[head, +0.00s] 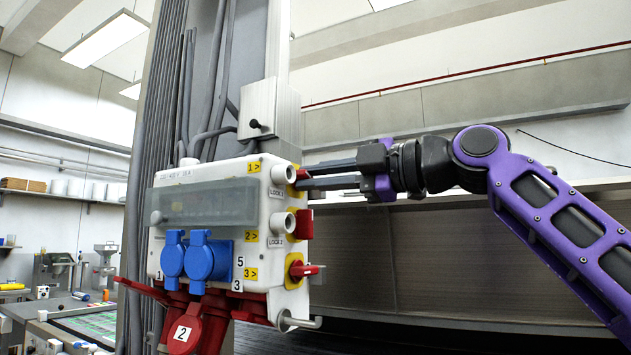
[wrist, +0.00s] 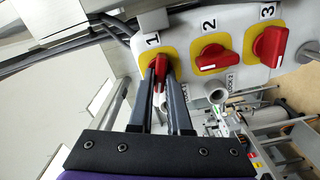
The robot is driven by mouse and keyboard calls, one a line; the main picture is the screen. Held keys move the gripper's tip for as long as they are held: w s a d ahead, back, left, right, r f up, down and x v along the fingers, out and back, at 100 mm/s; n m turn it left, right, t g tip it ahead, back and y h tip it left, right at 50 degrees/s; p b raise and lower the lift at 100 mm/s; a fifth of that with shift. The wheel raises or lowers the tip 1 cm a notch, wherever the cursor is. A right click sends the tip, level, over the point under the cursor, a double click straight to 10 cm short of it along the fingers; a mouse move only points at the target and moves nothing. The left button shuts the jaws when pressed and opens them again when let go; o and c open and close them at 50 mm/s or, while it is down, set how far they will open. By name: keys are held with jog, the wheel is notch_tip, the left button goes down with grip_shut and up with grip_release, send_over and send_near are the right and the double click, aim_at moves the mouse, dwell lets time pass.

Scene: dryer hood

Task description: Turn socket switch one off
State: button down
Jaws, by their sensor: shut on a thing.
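The socket box (head: 215,225) is a white panel with blue and red sockets, mounted on a grey column. Its side face shows in the wrist view with three red rotary switches on yellow plates marked 1, 2 and 3. Switch one (wrist: 160,68) is at the left there, its red handle between the two fingertips of my gripper (wrist: 163,75). In the head view my gripper (head: 308,178) reaches in from the right to the top switch, and its fingers partly hide it. The gripper is shut on the handle of switch one. The fingers cover part of the handle and plate.
Switch two (wrist: 214,58) and switch three (wrist: 269,45) stand beside switch one, apart from my fingers. A round white lock cylinder (wrist: 216,92) sticks out near the fingers. A black knob (head: 255,124) is above the box. Free room lies right of the box.

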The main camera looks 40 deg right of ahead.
jog(key=shift+f+n, duration=0.1)
jog(key=shift+n, duration=1.9)
jog(key=c, duration=0.9)
grip_release()
jog(key=shift+o, duration=0.2)
jog(key=shift+s, duration=0.1)
jog(key=v, duration=1.7)
jog(key=shift+s+p, duration=0.15)
jog(key=shift+p, duration=0.25)
